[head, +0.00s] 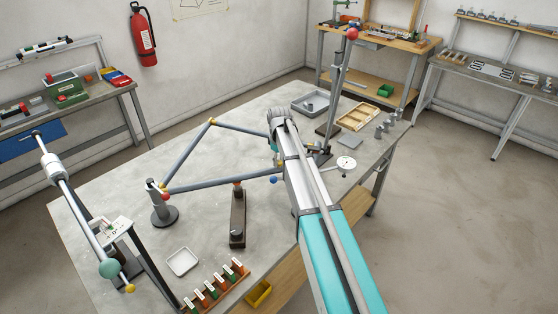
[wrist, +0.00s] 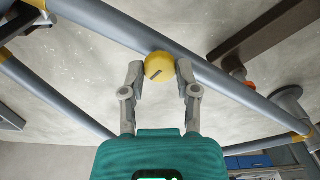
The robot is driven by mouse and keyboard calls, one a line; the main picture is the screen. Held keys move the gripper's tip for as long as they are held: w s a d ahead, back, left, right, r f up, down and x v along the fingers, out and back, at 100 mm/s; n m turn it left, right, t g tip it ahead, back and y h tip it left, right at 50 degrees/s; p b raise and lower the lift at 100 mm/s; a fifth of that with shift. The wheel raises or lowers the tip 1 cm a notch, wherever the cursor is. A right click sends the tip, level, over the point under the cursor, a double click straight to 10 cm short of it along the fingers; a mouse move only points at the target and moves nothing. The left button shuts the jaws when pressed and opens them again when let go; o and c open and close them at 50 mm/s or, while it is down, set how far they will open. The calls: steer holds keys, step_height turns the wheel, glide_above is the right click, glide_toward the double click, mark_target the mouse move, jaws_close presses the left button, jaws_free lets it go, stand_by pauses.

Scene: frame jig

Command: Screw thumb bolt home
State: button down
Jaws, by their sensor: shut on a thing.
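In the wrist view my gripper (wrist: 160,78) has its two fingers closed on either side of a round yellow knob with a dark slot, which I take to be the thumb bolt (wrist: 160,66). The knob sits against a grey tube of the frame (wrist: 225,84). How deep the bolt's shank sits is hidden. In the head view the grey tube frame (head: 185,152) with yellow joints stands over the bench, and my own arm covers its right end, the gripper's fingertips and the bolt.
The frame's left end meets a post on a round dark base (head: 164,215). A tall post with a red knob (head: 352,34) rises behind my arm. Bare bench top (head: 120,172) lies at left.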

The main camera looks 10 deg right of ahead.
steer(key=m, duration=0.5)
steer(key=shift+m, duration=0.3)
steer(key=m, duration=1)
steer(key=shift+m, duration=0.4)
steer(key=m, duration=0.5)
steer(key=shift+w, duration=0.1)
steer(key=shift+c, duration=1.7)
jaws_free()
steer(key=shift+n, duration=0.4)
